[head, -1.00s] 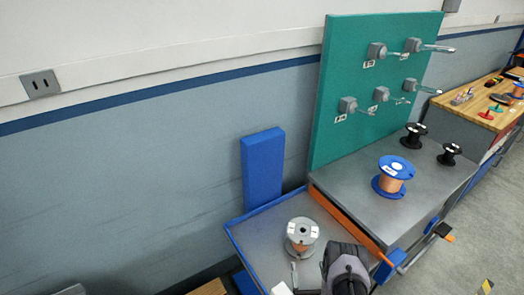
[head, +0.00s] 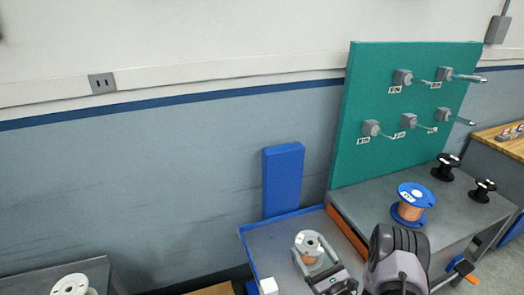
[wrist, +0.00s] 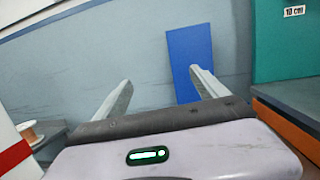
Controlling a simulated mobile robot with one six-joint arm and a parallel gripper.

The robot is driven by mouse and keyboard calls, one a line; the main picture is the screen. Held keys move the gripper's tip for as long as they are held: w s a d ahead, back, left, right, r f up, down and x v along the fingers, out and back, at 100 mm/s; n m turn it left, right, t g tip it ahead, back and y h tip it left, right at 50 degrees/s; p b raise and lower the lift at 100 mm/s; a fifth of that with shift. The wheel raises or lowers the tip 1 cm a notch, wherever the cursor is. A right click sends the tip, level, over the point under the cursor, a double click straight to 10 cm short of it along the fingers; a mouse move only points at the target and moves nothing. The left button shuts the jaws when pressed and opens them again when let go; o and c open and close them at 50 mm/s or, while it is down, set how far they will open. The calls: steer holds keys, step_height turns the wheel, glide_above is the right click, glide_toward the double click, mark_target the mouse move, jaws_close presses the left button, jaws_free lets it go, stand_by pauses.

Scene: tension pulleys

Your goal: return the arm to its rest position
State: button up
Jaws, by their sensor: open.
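My gripper (head: 314,257) is in the lower middle of the head view, in front of the grey-flanged copper spool (head: 312,241) on the blue-edged cart tray (head: 272,238). Its fingers overlap the spool in that view and partly hide it. In the wrist view my gripper (wrist: 160,80) has its two fingers wide apart, with nothing between them but the wall and part of a blue panel (wrist: 190,62). My arm covers part of the tray and bench front.
A teal board (head: 400,150) with several pegs stands behind a grey bench (head: 372,205). On the bench are a blue-flanged copper spool (head: 412,203) and two black spools (head: 446,167) (head: 484,190). A pale spool (head: 70,285) sits on a surface at lower left.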

steer(key=s+a+r+n+g+y, duration=0.3)
steer(key=a+r+n+g+y, duration=0.3)
steer(key=r, duration=0.4)
steer(key=s+a+r+n+g+y, duration=0.3)
steer(key=s+a+r+n+g, duration=0.1)
steer(key=a+r+n+g, duration=0.35)
steer(key=s+a+r+n+g+h, duration=0.2)
steer(key=s+r+n+g+h, duration=0.15)
steer(key=s, duration=0.55)
steer(key=s+a+r+n+g+h, duration=0.15)
steer(key=s+r+n+h, duration=0.3)
steer(key=s, duration=0.45)
steer(key=s+d+r+n+t+h, duration=0.1)
steer(key=s+d+n+t+h, duration=0.1)
steer(key=d, duration=0.4)
steer(key=s+d+r+n+t+h, duration=0.1)
steer(key=s+d+n+t+h, duration=0.1)
steer(key=s+d+t+h, duration=0.1)
steer(key=d+t+h, duration=0.1)
steer(key=d+h, duration=0.1)
steer(key=h, duration=0.1)
steer(key=shift+s+d+r, duration=0.25)
steer(key=shift+s+d, duration=0.1)
steer(key=shift+d, duration=0.05)
steer(key=shift+n, duration=0.25)
